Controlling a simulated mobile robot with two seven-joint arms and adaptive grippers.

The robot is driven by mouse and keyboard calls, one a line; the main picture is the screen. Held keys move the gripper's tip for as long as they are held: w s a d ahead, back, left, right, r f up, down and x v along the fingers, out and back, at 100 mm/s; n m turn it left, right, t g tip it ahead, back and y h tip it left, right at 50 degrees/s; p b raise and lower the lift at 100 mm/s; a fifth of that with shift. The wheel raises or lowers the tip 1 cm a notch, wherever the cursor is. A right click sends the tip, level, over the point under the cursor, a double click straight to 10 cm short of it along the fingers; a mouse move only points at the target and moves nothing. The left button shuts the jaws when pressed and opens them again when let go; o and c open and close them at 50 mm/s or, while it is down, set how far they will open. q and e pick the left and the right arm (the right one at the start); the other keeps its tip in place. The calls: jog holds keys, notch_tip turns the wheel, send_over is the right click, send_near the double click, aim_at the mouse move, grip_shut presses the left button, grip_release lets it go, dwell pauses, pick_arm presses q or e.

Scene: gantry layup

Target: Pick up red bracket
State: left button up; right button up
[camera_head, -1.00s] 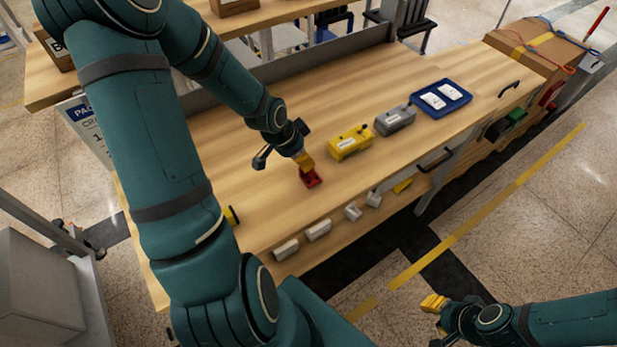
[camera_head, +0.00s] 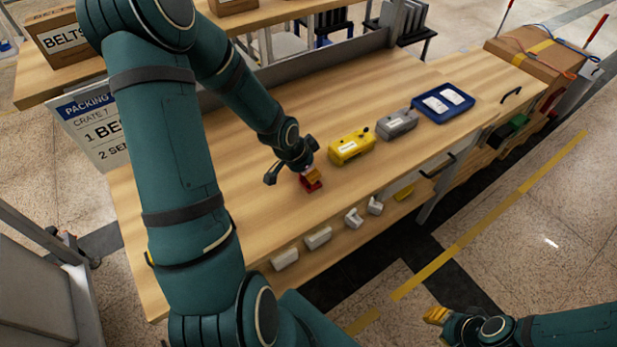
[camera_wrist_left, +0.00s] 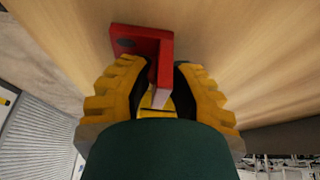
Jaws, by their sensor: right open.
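The red bracket (camera_head: 311,183) sits on the wooden bench top, partly hidden by my left gripper (camera_head: 312,174), which points down at it. In the left wrist view, the red bracket (camera_wrist_left: 143,42) shows a flat plate and an upright flange. The two yellow fingers of my left gripper (camera_wrist_left: 162,85) stand apart on either side of the flange. Whether they press on it I cannot tell. My right gripper (camera_head: 436,315) is at the lower right, over the floor and away from the bench. It is open with nothing seen in it.
A yellow case (camera_head: 350,148), a grey case (camera_head: 397,125) and a blue tray (camera_head: 422,111) with white items stand to the right of the bracket. Several white pieces (camera_head: 318,238) show along the bench's front side. The bench top left of the bracket is clear.

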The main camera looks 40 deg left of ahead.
pick_arm(q)
grip_shut()
notch_tip(320, 180, up, 9)
jog(key=p, duration=0.4)
jog(key=shift+r, duration=0.55)
